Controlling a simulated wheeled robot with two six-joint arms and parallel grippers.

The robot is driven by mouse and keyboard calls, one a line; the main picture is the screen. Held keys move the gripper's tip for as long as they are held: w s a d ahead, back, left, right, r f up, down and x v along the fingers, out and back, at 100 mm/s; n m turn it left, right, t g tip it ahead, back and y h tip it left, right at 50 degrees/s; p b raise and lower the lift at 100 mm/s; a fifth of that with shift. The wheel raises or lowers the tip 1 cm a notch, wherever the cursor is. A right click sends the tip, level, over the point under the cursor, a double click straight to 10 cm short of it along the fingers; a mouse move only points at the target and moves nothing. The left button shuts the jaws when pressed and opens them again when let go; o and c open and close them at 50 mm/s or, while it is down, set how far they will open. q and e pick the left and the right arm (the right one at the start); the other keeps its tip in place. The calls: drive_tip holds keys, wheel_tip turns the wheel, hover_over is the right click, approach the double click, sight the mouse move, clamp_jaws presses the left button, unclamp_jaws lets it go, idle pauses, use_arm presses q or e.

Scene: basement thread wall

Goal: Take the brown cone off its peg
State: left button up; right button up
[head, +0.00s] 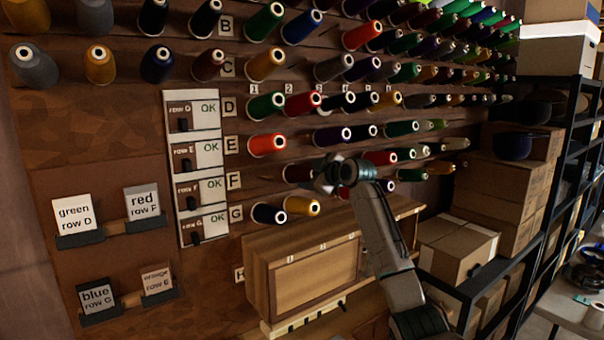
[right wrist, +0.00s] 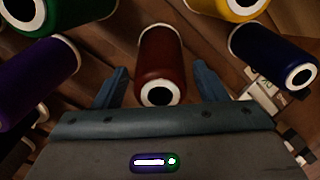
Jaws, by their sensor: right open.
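The brown cone (right wrist: 160,58), dark reddish brown with a white-rimmed end, is on the thread wall in the right wrist view. My right gripper (right wrist: 160,84) is open, with one finger on each side of the cone's near end. Gaps show between the fingers and the cone. In the head view my right gripper (head: 325,180) is at the wall near row F, beside a dark brown cone (head: 297,173) that it partly hides. The peg inside the cone is hidden. My left gripper is not in view.
Close around are a dark blue cone (right wrist: 272,55), a purple cone (right wrist: 38,80), a green cone (right wrist: 30,12) and a yellow cone (right wrist: 228,6). A wooden cabinet (head: 315,275) stands below. Cardboard boxes (head: 455,248) and black shelving (head: 550,190) are at the right.

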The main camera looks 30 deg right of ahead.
drive_tip(key=shift+c, duration=0.3)
drive_tip(key=c, duration=0.8)
drive_tip(key=shift+o, duration=0.2)
drive_tip(key=b+v, duration=0.1)
drive_tip(key=v, duration=1)
drive_tip(key=shift+f+b, duration=0.15)
drive_tip(key=shift+b, duration=0.25)
drive_tip(key=shift+s+d, duration=0.1)
drive_tip(key=shift+s+d+r+p, duration=0.1)
drive_tip(key=shift+s+r+p, duration=0.05)
drive_tip(key=shift+s+r, duration=0.7)
drive_tip(key=shift+s+r+p, duration=0.15)
drive_tip(key=shift+s+r, duration=0.45)
drive_tip(key=shift+s, duration=0.5)
